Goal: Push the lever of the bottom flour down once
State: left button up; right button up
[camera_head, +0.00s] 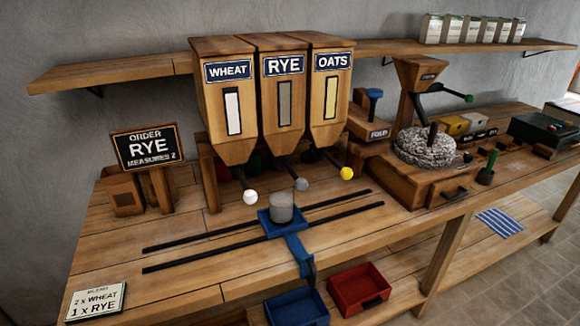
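Three wooden hoppers stand side by side, labelled WHEAT (228,71), RYE (283,65) and OATS (333,62). Each has a lever below it: a white-knobbed lever (250,197) under wheat, a grey-knobbed lever (301,184) under rye and a yellow-knobbed lever (347,173) under oats. A card (96,303) at the front left reads 2 x WHEAT above 1 x RYE, so rye is its bottom line. A grey cup (281,207) stands on a blue sled (290,233), just in front of the rye lever. Neither gripper is in view.
The sled sits on two dark rails (187,245). An order sign (149,146) reading RYE, MEASURES 2, stands left. A stone mill (425,148) stands right. Blue (297,307) and red (360,288) bins sit below the bench front. A shelf (110,73) runs behind the hoppers.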

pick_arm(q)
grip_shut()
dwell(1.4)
